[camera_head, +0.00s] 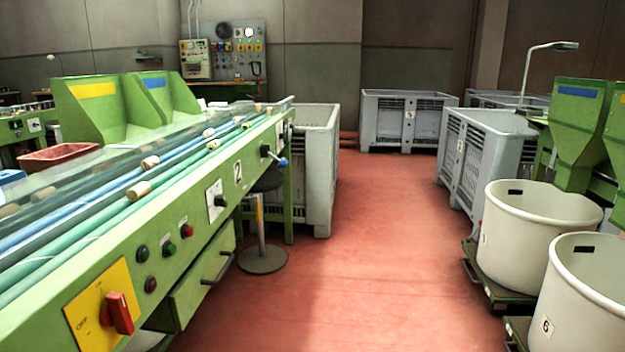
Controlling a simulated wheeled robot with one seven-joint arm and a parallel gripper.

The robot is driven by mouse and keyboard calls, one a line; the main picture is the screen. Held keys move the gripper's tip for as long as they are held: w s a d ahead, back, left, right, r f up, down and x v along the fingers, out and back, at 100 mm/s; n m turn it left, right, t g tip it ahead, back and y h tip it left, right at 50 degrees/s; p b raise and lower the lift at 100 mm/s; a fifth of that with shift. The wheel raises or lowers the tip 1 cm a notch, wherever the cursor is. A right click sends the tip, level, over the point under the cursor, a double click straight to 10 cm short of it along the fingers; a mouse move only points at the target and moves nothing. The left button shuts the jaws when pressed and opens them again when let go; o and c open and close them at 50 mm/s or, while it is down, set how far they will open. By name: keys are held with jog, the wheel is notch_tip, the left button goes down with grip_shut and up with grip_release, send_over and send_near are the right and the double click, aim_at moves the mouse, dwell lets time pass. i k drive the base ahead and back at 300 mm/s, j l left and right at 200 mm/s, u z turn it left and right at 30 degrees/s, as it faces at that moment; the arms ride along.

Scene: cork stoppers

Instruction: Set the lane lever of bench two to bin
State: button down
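Bench two (62,300) is the long green bench on the left, with a "2" plate (238,171) on its side. Near its far end a short lever with a blue knob (283,162) sticks out from the side panel, its knob toward the right and slightly down. Any marking beside this lever is too small to read. Cork stoppers (139,190) lie on the blue and green lanes on top of the bench. My gripper is not in view.
A red rotary switch (118,313) on a yellow plate, several push buttons (187,231) and a black knob (220,200) are on the bench side. A stool (262,259) and grey crate (324,165) stand near the far end. Red floor (365,270) is clear; white tubs (520,245) stand right.

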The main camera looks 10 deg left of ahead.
aim_at(283, 163)
jog(key=i, duration=1.75)
jog(key=u, duration=0.2)
jog(key=i, duration=0.05)
